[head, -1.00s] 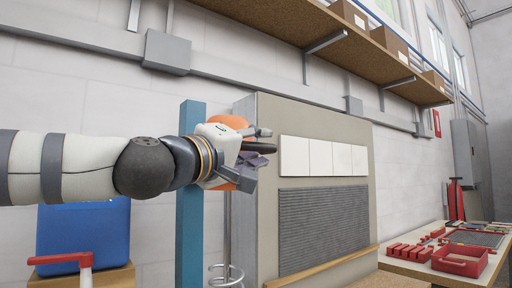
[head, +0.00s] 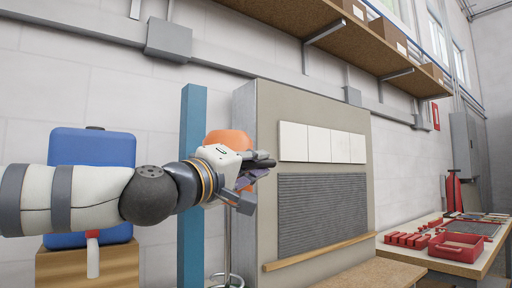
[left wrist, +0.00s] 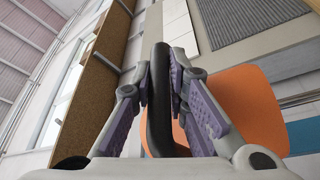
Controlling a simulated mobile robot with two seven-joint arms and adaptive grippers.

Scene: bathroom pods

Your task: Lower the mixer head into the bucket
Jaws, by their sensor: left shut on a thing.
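My left gripper (head: 250,180) is shut on the black handle of the mixer (head: 228,138). The mixer's orange body shows above and behind the gripper, and its thin shaft (head: 228,238) hangs down roughly upright. The mixer head, with pale rings (head: 228,281), is at the bottom edge of the head view and partly cut off. In the left wrist view the black handle (left wrist: 159,100) lies between the two purple-padded fingers, with the orange body (left wrist: 252,108) to the right. I cannot see the bucket. My right gripper is not in view.
A blue post (head: 192,170) and a tiled panel (head: 262,180) stand close behind the mixer. A blue container (head: 92,148) sits on a wooden box at the left. A table with a red tray (head: 458,248) is at the right. A shelf (head: 300,12) runs overhead.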

